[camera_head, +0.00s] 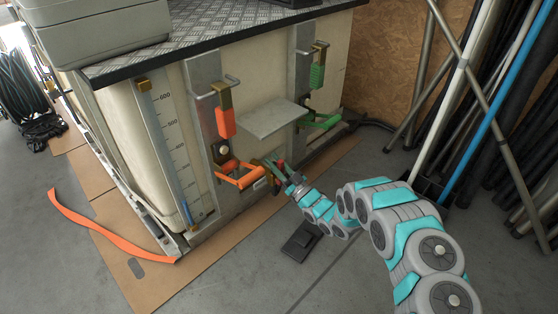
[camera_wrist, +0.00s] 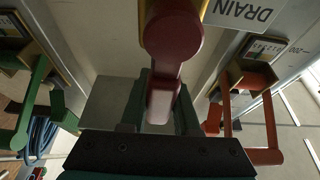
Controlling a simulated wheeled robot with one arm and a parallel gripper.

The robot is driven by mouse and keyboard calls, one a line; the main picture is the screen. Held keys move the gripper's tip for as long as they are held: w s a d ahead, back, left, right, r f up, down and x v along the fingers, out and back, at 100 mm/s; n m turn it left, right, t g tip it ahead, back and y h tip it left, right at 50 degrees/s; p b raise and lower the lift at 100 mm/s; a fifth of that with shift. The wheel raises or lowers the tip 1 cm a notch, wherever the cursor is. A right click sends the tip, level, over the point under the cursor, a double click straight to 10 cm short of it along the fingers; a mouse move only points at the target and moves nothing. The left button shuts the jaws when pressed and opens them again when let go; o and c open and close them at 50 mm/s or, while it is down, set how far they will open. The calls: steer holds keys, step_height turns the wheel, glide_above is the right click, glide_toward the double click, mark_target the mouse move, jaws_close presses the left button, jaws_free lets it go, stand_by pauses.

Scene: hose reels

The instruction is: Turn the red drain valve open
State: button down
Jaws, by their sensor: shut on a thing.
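The red drain valve (camera_wrist: 172,38) fills the top middle of the wrist view, with its lever pointing down the picture between my fingers. A DRAIN label (camera_wrist: 245,12), upside down, is beside it. My gripper (camera_wrist: 160,108) is shut on the lever's end, one dark finger on each side. In the head view my gripper (camera_head: 277,172) reaches the front of the tank, low between the orange and green handles. Only a little of the red valve (camera_head: 281,163) shows there, as my fingers and wrist cover most of it.
An orange handle (camera_head: 246,180) is close to the left of my gripper, and a green handle (camera_head: 322,121) is to the right. A grey shelf (camera_head: 272,119) juts out above. Pipes (camera_head: 488,100) lean at the right. An orange strap (camera_head: 98,232) lies on cardboard.

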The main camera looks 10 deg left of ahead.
mark_target(283, 171)
stand_by(0.3)
steer(key=c, duration=0.6)
jaws_free()
steer(key=shift+a, duration=0.1)
steer(key=shift+c, duration=0.2)
steer(key=v, duration=0.8)
